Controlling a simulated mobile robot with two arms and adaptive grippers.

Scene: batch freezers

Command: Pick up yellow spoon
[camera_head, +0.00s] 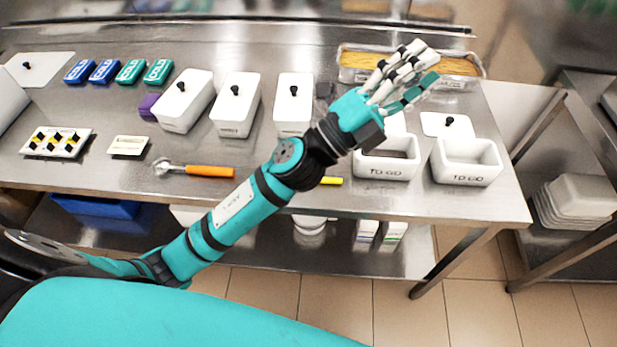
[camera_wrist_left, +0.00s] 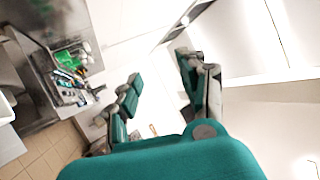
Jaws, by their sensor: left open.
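A short yellow piece (camera_head: 331,181), likely the yellow spoon's handle end, lies near the front edge of the steel table in the head view. The rest of it is hidden behind my left forearm. My left gripper (camera_head: 420,66) is open and empty, raised over the back right of the table, well away from the yellow piece. In the left wrist view the fingers of my left gripper (camera_wrist_left: 160,66) are spread with nothing between them. I cannot make out the spoon in that view. My right gripper is not in view.
An orange-handled scoop (camera_head: 210,171) lies left of my forearm. White lidded containers (camera_head: 236,105) stand behind it. Two open white "TO GO" bins (camera_head: 466,176) stand at the right. A long pan with yellow contents (camera_head: 353,58) is at the back. A steel table leg (camera_head: 455,264) stands below.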

